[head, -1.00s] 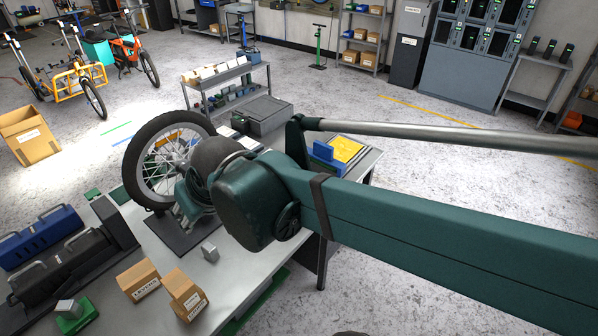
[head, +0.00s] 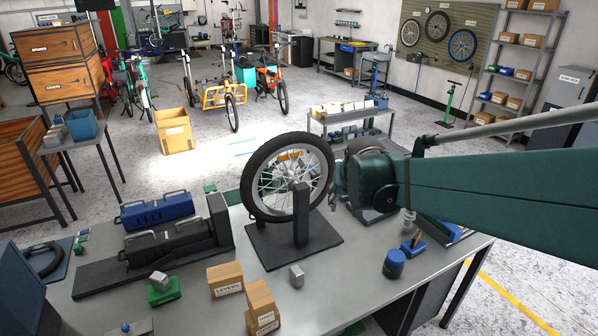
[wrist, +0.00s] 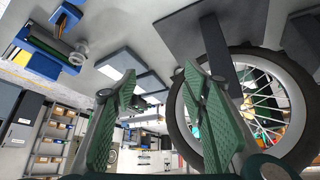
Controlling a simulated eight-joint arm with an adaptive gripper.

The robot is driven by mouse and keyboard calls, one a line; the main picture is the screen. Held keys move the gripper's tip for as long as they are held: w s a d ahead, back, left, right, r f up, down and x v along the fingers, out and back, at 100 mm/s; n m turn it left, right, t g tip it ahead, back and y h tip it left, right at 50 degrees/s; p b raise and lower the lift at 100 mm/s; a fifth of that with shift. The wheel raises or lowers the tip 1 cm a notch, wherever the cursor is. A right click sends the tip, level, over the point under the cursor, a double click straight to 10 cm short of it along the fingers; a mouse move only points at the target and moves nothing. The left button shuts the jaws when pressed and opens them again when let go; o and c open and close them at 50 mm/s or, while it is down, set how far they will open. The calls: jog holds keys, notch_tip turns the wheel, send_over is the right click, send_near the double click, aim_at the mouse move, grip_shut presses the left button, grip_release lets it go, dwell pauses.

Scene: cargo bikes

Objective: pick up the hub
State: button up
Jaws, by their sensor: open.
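A small grey, spool-like part (head: 408,222), which looks like the hub, stands on the bench right of the wheel, just below my arm in the head view. In the wrist view a silver, flanged round part (wrist: 78,53) beside a blue tray seems to be the same piece. My gripper (wrist: 158,82) is open, its two green fingers wide apart with nothing between them. It is apart from the hub, which lies to the upper left of the fingers in the wrist view. In the head view the fingers are mostly hidden by my wrist.
A spoked wheel (head: 253,187) in a dark stand is close to my gripper. A blue cylinder (head: 394,264), a small grey block (head: 297,276), cardboard boxes (head: 225,278) and toolboxes (head: 157,211) stand on the grey bench (head: 345,290). Its front middle has some free room.

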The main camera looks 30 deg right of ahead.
jog(key=w+d+f+m+g+h+b, duration=0.15)
jog(key=d+f, duration=0.25)
jog(key=d, duration=0.4)
jog(key=w+d+f+m+t+b, duration=0.15)
jog(key=d+f, duration=0.25)
jog(key=d, duration=0.4)
jog(key=m+g+b, duration=0.2)
jog(key=b, duration=0.1)
send_over(408, 222)
jog(key=s+a, duration=0.1)
jog(key=a, duration=0.1)
notch_tip(408, 222, down, 10)
jog(key=shift+r, duration=0.15)
jog(key=shift+s+h, duration=0.1)
jog(key=shift+h, duration=0.15)
jog(key=shift+x, duration=1.3)
jog(key=shift+b+x, duration=1.05)
jog(key=shift+x, duration=1.55)
jog(key=shift+a, duration=0.15)
jog(key=shift+c, duration=0.2)
jog(key=c, duration=0.9)
jog(key=shift+o, duration=0.2)
